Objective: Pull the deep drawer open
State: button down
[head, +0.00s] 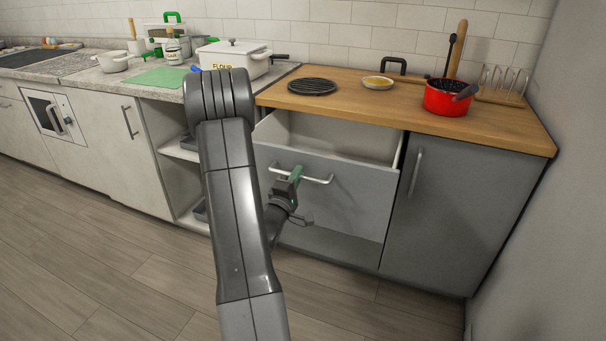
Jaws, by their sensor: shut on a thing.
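The deep drawer (345,200) is a grey front with a light interior, under the wooden counter. It stands partly open, and its inside (325,138) shows above the front; the part I see looks empty. A pale bar handle (318,179) runs across the front. My gripper (294,177), with greenish fingers, is shut on this handle near its middle. My arm hides the drawer's left end and part of the front. The exact contact of the fingers with the bar is small in this view.
A grey cupboard door (440,210) with a vertical handle is right of the drawer, by the wall. On the wooden counter (415,117) stand a red pot (447,99), a small dish (378,83) and a black trivet (312,86). An open shelf is at left. The floor (120,260) in front is clear.

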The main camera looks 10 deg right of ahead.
jog(key=r+b+v, duration=0.1)
jog(key=v, duration=0.7)
jog(key=shift+s+a+r+b, duration=0.2)
jog(key=shift+s+a+b, duration=0.1)
jog(key=shift+s, duration=0.15)
jog(key=c, duration=1.5)
grip_release()
jog(key=shift+c, duration=0.2)
jog(key=v, duration=1.3)
jog(key=shift+s+a+b, duration=0.25)
jog(key=shift+a+b, duration=0.05)
jog(key=shift+b, duration=0.1)
jog(key=shift+w, duration=0.1)
jog(key=x, duration=1.3)
jog(key=shift+w+d+p, duration=0.2)
jog(key=shift+d+p, duration=0.1)
jog(key=shift+p, duration=0.1)
jog(key=shift+r, duration=0.1)
